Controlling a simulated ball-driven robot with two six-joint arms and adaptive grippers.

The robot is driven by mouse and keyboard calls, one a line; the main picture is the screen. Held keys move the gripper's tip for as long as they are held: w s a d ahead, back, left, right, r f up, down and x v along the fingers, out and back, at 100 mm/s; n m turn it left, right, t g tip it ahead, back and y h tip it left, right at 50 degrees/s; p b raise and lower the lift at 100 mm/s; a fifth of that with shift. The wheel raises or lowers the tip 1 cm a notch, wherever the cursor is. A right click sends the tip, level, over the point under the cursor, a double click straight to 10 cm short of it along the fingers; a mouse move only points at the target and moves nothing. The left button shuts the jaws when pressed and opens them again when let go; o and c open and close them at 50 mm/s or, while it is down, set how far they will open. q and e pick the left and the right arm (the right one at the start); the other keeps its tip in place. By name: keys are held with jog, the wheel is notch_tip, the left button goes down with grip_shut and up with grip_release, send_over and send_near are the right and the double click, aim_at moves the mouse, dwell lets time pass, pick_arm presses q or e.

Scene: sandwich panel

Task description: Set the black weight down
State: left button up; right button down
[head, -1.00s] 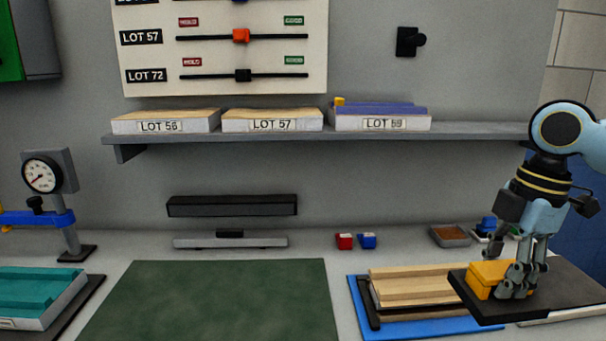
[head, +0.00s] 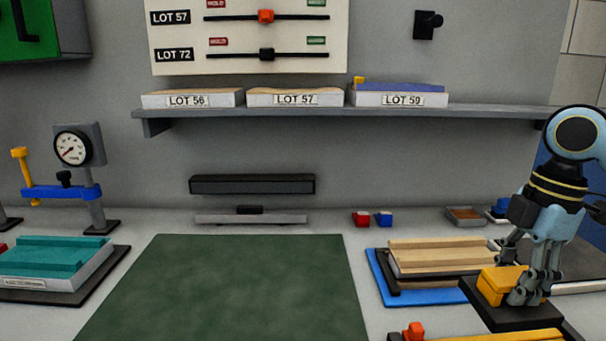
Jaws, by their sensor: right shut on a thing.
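The black weight (head: 505,318) is a dark flat slab with a yellow block-shaped handle (head: 497,283) on top, at the lower right of the head view. My right gripper (head: 528,293) is shut on the yellow handle from above, its fingers hiding the handle's right part. The slab looks level and lies in front of and right of the wooden panel stack (head: 435,256). I cannot tell whether its underside touches anything. My left gripper is not in view.
A bare green mat (head: 225,290) covers the middle of the bench. The wooden stack lies on a blue board (head: 382,280). A yellow bar (head: 500,337) and an orange knob (head: 414,330) show at the bottom edge. A dial gauge stand (head: 75,148) is at left.

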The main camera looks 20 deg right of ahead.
notch_tip(320, 180, down, 10)
jog(key=b, duration=0.8)
jog(key=shift+d, duration=0.1)
jog(key=shift+r, duration=0.1)
